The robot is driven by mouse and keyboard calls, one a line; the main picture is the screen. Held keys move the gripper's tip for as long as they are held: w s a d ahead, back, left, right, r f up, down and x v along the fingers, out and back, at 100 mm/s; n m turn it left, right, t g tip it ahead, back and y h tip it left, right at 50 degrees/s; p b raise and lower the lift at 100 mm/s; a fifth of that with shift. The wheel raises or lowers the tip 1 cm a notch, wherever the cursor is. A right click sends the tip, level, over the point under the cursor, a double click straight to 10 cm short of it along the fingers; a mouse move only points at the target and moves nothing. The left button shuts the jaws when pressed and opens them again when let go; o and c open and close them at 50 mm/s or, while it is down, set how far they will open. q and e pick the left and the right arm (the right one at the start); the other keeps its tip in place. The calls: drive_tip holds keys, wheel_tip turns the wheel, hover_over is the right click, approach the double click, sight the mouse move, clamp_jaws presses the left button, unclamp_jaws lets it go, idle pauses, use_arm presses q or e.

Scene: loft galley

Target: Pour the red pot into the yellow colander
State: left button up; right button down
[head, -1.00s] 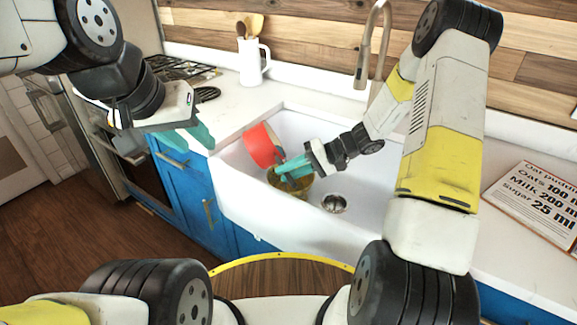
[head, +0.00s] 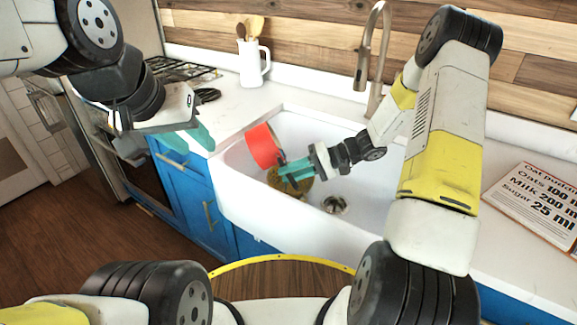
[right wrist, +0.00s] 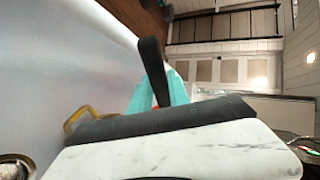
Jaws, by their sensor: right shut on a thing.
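The red pot (head: 262,147) is tilted steeply in the air over the sink's left part, its side toward me. My right gripper (head: 287,170) is shut on its dark handle, which shows between the teal fingers in the right wrist view (right wrist: 153,62). The yellow colander (head: 303,186) sits in the sink below and slightly right of the pot, partly hidden by the fingers. Its yellow handle shows in the right wrist view (right wrist: 77,119). The pot's inside is hidden. My left gripper (head: 188,138) is open and empty, left of the sink.
The white sink (head: 318,235) has a drain (head: 334,204) right of the colander. The tap (head: 372,62) rises behind. A white jug (head: 252,66) with wooden utensils stands on the back counter near the stove (head: 178,70). A recipe board (head: 535,200) lies at right.

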drive_tip(key=shift+d+f+y+b, duration=0.3)
drive_tip(key=shift+y+b, duration=0.3)
drive_tip(key=shift+b, duration=0.65)
drive_tip(key=shift+w+d+f+y+b, duration=0.2)
drive_tip(key=shift+d+y+b, duration=0.3)
drive_tip(key=shift+b, duration=0.6)
drive_tip(key=shift+w+d+f+y+b, duration=0.1)
drive_tip(key=shift+d+f+y+b, duration=0.2)
drive_tip(key=shift+d+b, duration=0.6)
drive_tip(key=shift+m+y, duration=0.3)
drive_tip(key=shift+y, duration=0.6)
drive_tip(key=f+b, duration=0.3)
drive_tip(key=f, duration=0.1)
drive_tip(key=shift+d+f, duration=0.1)
drive_tip(key=shift+d, duration=0.25)
